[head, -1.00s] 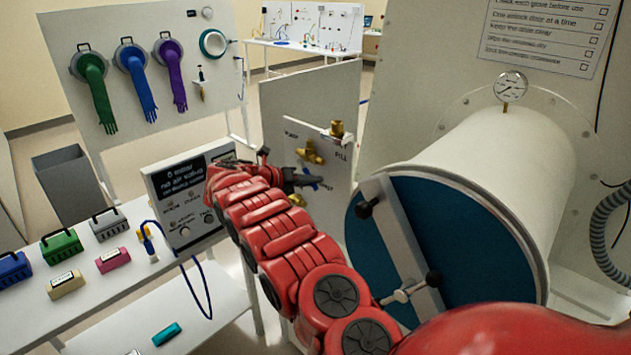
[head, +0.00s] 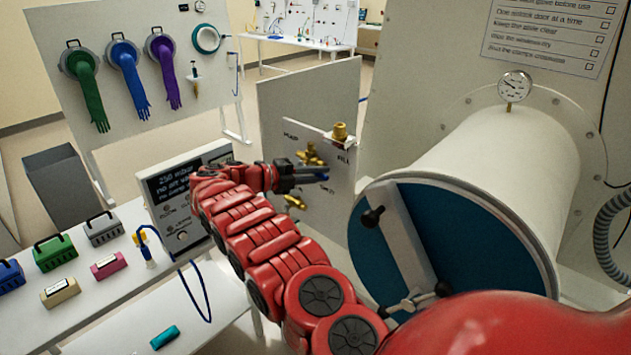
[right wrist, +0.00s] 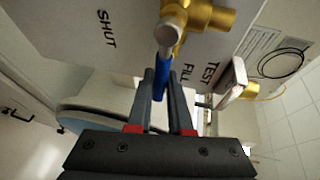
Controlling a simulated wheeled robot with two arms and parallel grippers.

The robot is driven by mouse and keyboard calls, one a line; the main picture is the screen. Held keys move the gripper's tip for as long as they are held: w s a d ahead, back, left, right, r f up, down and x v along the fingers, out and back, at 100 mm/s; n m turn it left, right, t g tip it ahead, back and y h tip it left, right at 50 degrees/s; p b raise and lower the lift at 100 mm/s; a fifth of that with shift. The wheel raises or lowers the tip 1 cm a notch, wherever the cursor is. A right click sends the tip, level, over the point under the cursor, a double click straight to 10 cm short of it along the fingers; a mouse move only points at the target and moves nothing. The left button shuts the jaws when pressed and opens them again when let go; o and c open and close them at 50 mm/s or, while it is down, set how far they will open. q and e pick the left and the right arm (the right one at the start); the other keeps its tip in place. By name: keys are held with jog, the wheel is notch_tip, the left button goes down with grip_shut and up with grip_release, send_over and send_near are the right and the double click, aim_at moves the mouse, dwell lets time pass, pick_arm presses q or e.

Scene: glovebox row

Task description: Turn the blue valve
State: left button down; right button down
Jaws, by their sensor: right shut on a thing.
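The blue valve handle (head: 323,177) is on the upright grey panel (head: 335,140), partly hidden by my right gripper (head: 308,176) in the head view. In the right wrist view, the blue lever (right wrist: 162,77) extends from a brass valve body (right wrist: 205,17). Its free end is between the two dark fingers of my right gripper (right wrist: 159,88), which is shut on it. The labels SHUT, FILL and TEST are on the panel around the valve. My left gripper is not in view.
Other brass fittings (head: 309,154) are on the panel close above my gripper. A control box with a display (head: 172,185) stands left of my right arm. A large white cylinder with a blue door (head: 430,240) is close on the right, with a gauge (head: 515,85) above.

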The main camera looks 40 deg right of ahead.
jog(key=shift+s+d+r+n, duration=0.1)
jog(key=shift+r+n, duration=0.05)
jog(key=shift+n, duration=0.15)
jog(key=c, duration=0.8)
grip_release()
jog(key=shift+c, duration=0.2)
